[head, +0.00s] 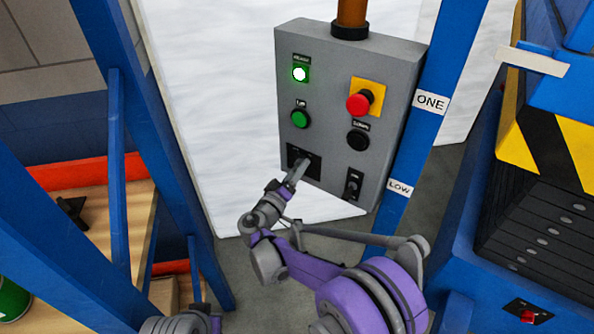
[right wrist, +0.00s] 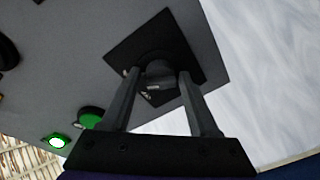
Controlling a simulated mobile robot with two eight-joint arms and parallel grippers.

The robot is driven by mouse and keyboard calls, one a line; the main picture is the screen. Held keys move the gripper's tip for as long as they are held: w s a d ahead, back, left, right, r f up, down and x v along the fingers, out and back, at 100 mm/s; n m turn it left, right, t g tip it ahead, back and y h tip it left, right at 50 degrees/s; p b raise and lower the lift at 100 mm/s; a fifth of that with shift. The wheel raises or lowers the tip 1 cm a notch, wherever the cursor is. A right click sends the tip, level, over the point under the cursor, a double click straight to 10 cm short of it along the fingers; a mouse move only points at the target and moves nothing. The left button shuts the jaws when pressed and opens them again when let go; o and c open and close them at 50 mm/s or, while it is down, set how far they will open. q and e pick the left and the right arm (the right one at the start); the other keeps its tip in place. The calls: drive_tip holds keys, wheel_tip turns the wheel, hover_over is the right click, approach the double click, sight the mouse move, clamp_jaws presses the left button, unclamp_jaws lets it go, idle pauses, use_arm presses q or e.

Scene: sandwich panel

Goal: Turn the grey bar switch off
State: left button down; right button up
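The grey control panel (head: 330,110) hangs from an orange-brown post. The grey bar switch sits on a square black plate (head: 314,172) at the panel's lower left; in the head view my right gripper (head: 298,174) largely covers it. In the right wrist view the dark grey switch (right wrist: 158,73) stands out from its black plate (right wrist: 190,62). My right gripper's fingers (right wrist: 158,82) are apart, one on each side of the switch, with small gaps seeming to show. The bar's exact angle is hard to tell. My left gripper is not in view.
The panel has a lit green lamp (head: 300,74), a green button (head: 300,118), a red mushroom button (head: 359,104), a black button (head: 358,140) and a small black switch (head: 352,184). A blue post (head: 425,125) stands right; a wooden shelf (head: 100,215) is left.

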clamp_jaws()
drive_tip(key=n, duration=0.3)
drive_tip(key=n+g+b, duration=0.1)
drive_tip(key=n, duration=0.7)
drive_tip(key=shift+a+r+b, duration=0.1)
drive_tip(key=shift+r+b, duration=0.2)
drive_tip(key=shift+b, duration=0.1)
drive_tip(key=shift+w, duration=0.1)
idle(0.4)
drive_tip(key=shift+o, duration=1.5)
unclamp_jaws()
drive_tip(key=shift+f, duration=0.1)
